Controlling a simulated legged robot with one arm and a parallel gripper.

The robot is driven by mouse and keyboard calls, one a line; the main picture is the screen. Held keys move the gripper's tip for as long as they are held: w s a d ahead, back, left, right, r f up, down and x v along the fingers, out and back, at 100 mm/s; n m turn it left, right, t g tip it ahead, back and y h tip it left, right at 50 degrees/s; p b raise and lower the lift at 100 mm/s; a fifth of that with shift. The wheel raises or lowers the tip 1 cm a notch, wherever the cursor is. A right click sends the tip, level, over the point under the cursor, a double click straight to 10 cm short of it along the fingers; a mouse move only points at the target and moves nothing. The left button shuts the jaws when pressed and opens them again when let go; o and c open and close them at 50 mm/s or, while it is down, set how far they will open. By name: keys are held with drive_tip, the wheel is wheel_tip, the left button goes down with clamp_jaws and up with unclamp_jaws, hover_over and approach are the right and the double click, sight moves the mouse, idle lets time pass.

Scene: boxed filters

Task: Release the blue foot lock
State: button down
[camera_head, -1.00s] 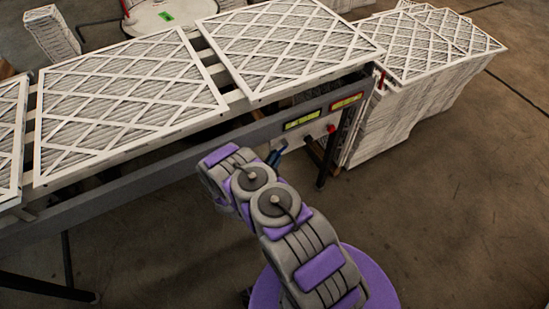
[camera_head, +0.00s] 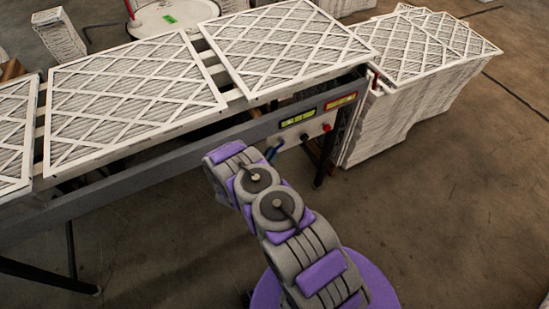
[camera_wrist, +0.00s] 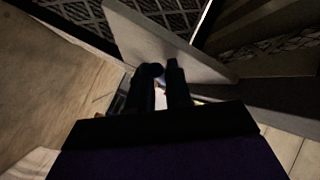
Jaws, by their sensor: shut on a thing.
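A small blue part (camera_head: 272,153) shows just beyond the end of my arm, below the control panel of the conveyor; I cannot tell for certain that it is the foot lock. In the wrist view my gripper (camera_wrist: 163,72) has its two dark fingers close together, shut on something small. What lies between the fingers is mostly dark and hidden. The fingertips are close to a grey flat panel (camera_wrist: 160,42). In the head view my arm hides the gripper.
The conveyor frame (camera_head: 140,180) carries several white pleated filters (camera_head: 135,95). Its panel has a red button (camera_head: 326,127) and yellow-green displays (camera_head: 298,118). A stack of filters (camera_head: 395,115) stands at the right. The floor (camera_head: 450,220) at the right is clear.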

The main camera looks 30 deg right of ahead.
drive_tip(key=r+m+y+p, duration=0.1)
drive_tip(key=p, duration=0.2)
drive_tip(key=shift+a+r+g, duration=0.1)
drive_tip(key=shift+r+g, duration=0.1)
drive_tip(key=shift+g, duration=0.2)
drive_tip(key=c, duration=1.4)
unclamp_jaws()
drive_tip(key=shift+a, duration=0.1)
drive_tip(key=p+v, duration=0.2)
drive_tip(key=v, duration=1.5)
drive_tip(key=shift+r, duration=0.25)
drive_tip(key=shift+s, duration=0.1)
